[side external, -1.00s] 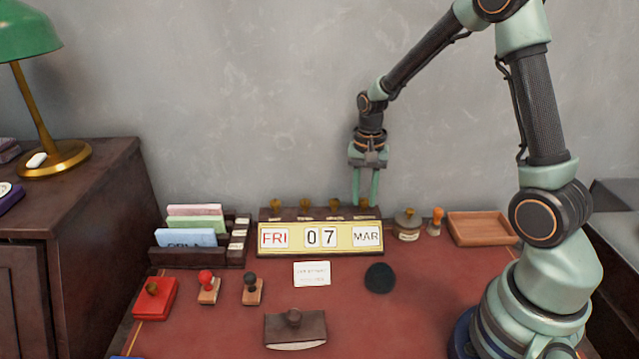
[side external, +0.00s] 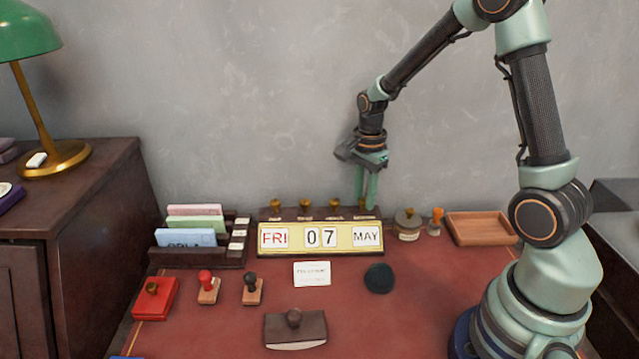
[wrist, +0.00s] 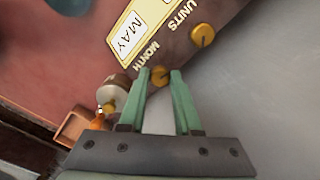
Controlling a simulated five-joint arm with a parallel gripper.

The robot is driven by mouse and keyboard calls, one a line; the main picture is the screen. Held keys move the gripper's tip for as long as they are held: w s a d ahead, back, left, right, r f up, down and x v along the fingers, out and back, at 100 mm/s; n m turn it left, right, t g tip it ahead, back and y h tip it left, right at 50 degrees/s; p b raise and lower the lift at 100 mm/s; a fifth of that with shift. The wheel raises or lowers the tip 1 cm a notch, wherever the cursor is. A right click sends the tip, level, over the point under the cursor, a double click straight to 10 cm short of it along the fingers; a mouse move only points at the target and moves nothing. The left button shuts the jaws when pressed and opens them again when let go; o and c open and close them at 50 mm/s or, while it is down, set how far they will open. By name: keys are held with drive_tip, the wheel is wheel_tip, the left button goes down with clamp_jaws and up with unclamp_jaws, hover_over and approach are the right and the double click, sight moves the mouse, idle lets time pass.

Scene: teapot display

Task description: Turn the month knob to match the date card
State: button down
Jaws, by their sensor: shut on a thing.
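The desk calendar (side external: 320,252) has a yellow front with three windows reading FRI, 07 and MAY. Several brass knobs stand in a row on its dark top. My gripper (side external: 365,202) points down at the right end of that row and is shut on the month knob. In the wrist view the brass month knob (wrist: 160,76) is between my green fingertips (wrist: 161,72), beside the MONTH label. The MAY window (wrist: 129,38) shows there too. The white date card (side external: 312,273) lies on the desk before the calendar; its print is too small to read.
The units knob (wrist: 202,35) is close to my gripper. A round-topped pot (side external: 408,222), an orange-handled stamp (side external: 435,221) and a wooden tray (side external: 482,229) stand to the right. A card rack (side external: 203,255) stands left. Stamps and a blotter (side external: 295,328) are in front.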

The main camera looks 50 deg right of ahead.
sight(364, 200)
drive_tip(key=shift+r+m, duration=0.1)
drive_tip(key=shift+m, duration=1.1)
drive_tip(key=c, duration=0.6)
unclamp_jaws()
wheel_tip(364, 200, up, 12)
